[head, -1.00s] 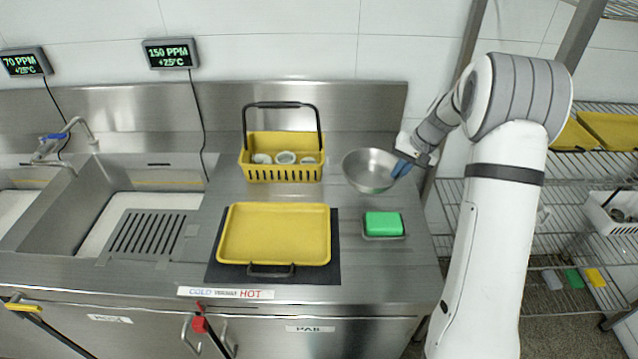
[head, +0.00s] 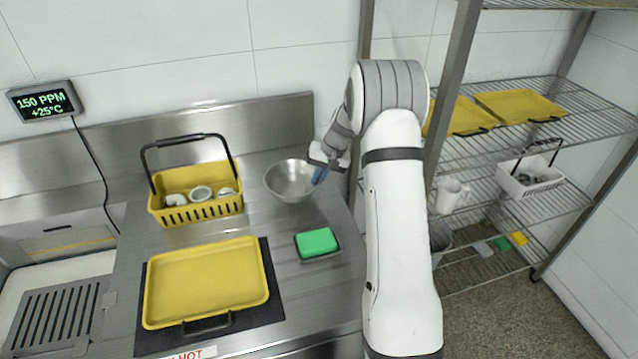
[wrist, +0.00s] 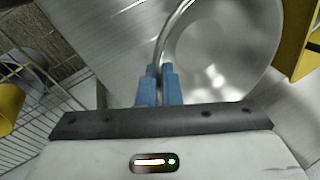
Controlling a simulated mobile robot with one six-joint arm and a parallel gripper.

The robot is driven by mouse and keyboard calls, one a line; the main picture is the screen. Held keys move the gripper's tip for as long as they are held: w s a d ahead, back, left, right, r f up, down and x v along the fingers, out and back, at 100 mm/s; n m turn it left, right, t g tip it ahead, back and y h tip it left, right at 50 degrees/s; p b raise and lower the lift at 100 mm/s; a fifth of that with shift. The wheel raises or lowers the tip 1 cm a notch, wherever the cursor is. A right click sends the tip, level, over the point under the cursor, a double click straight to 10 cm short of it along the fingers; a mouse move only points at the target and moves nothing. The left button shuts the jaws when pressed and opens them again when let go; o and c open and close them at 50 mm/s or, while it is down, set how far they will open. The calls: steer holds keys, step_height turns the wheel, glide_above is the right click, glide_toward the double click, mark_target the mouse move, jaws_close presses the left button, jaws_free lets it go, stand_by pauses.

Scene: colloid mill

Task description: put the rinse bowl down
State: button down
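The rinse bowl (head: 287,183) is a round steel bowl at the back right of the steel counter (head: 258,222), right of the yellow basket. It looks upright and empty. My gripper (head: 320,175) is at its right rim. In the wrist view the bowl (wrist: 225,50) fills the upper right, and the two blue fingers of my gripper (wrist: 159,85) are closed on its rim. I cannot tell whether the bowl's base touches the counter or hangs just above it.
A yellow basket (head: 196,213) with a dark raised handle holds small white pieces. A yellow tray (head: 205,283) lies on a dark mat in front. A green sponge (head: 317,242) sits in a small dish nearer the front. Wire shelving (head: 580,132) stands to the right.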

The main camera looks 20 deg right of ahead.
steer(key=shift+f, duration=1.6)
steer(key=c, duration=1.6)
jaws_free()
steer(key=shift+r, duration=0.1)
steer(key=b+v, duration=0.2)
steer(key=v, duration=1)
steer(key=s+a+r, duration=0.3)
steer(key=s+r, duration=0.2)
steer(key=s+a+r+n+h, duration=0.1)
steer(key=s+a, duration=0.1)
steer(key=s, duration=0.8)
steer(key=s+a+r+n+t+h, duration=0.1)
steer(key=s+a, duration=0.2)
steer(key=s, duration=0.7)
steer(key=s+a+r+n+h, duration=0.1)
steer(key=s+a+r, duration=0.1)
steer(key=s, duration=0.8)
steer(key=shift+a+h, duration=0.3)
